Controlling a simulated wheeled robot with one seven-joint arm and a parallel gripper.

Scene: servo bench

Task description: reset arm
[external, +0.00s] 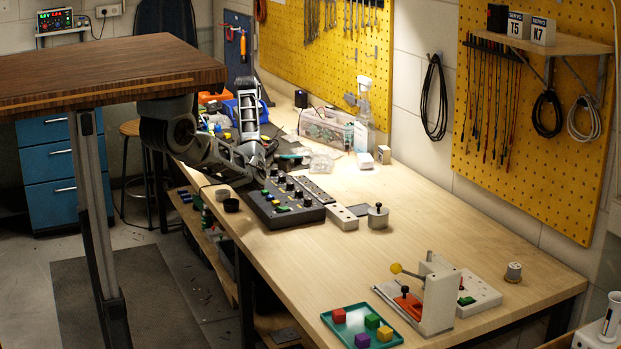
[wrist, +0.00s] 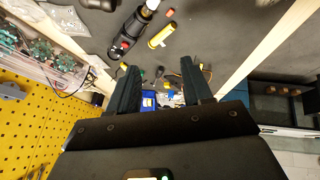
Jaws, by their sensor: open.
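My gripper (wrist: 160,82) shows in the wrist view with its two dark fingers spread wide apart. It is open, with nothing held between the fingers. Beyond the gap, small loose items and a blue object (wrist: 150,101) show. In the external view my grey arm reaches in from the left over the far part of the bench, bent near the black control box (external: 285,204). My fingertips are hard to make out there among the clutter.
A brown raised tabletop (external: 110,70) stands at left. The wooden bench (external: 330,260) is bare in its middle. At its front are a green tray (external: 361,330) with coloured blocks and a white fixture (external: 440,298). Yellow pegboard (external: 550,120) lines the wall.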

